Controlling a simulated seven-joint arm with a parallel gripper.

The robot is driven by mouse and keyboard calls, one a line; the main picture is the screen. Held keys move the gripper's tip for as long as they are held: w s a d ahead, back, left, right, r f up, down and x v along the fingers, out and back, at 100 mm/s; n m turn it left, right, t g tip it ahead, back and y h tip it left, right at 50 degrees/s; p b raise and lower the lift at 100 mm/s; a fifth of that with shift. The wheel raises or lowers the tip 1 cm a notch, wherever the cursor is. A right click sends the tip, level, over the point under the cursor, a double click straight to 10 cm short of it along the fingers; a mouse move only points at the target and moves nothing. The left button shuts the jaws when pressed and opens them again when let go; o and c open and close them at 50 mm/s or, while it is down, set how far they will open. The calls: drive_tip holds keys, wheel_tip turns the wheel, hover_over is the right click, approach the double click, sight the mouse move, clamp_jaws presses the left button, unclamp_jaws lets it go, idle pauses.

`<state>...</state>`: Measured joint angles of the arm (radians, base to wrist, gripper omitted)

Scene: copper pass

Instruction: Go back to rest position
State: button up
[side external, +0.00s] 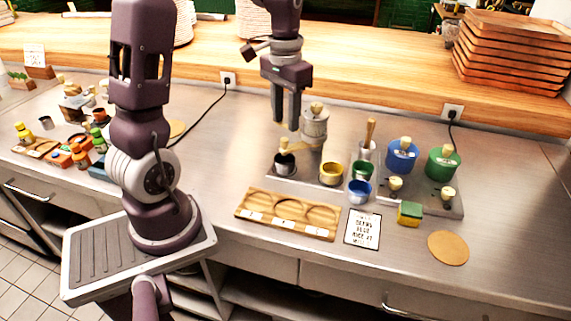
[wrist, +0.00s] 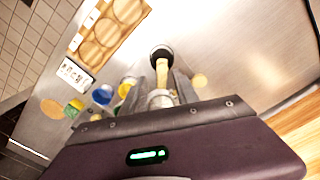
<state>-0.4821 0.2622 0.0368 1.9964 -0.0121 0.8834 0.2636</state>
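My gripper (side external: 286,125) points down above the back of the counter, to the left of the silver grinder (side external: 315,128). Its two fingers are apart with nothing held between them. In the wrist view the gripper (wrist: 165,72) shows the grinder (wrist: 160,98) and its wooden arm (wrist: 162,74) in the gap, below the fingers. The grinder has a pale wooden knob on top. A dark cup (side external: 285,164) sits under the end of its wooden arm. It also shows in the wrist view (wrist: 161,52).
Yellow (side external: 331,174) and blue (side external: 359,191) cups, a blue canister (side external: 402,157) and a green canister (side external: 443,164) stand to the right. A wooden tray (side external: 243,211), a label card (side external: 362,229) and a sponge (side external: 409,214) lie in front.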

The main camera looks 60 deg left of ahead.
drive_tip(key=s+d+r+m+t, duration=0.1)
drive_tip(key=s+d+r+t, duration=0.1)
drive_tip(key=s+d+r, duration=0.2)
drive_tip(key=s+d+r+m+t, duration=0.2)
drive_tip(key=s+d+r, duration=0.3)
drive_tip(key=s+d, duration=0.6)
drive_tip(key=shift+s+d+t, duration=0.25)
drive_tip(key=shift+d+t, duration=0.4)
drive_tip(key=shift+t, duration=0.15)
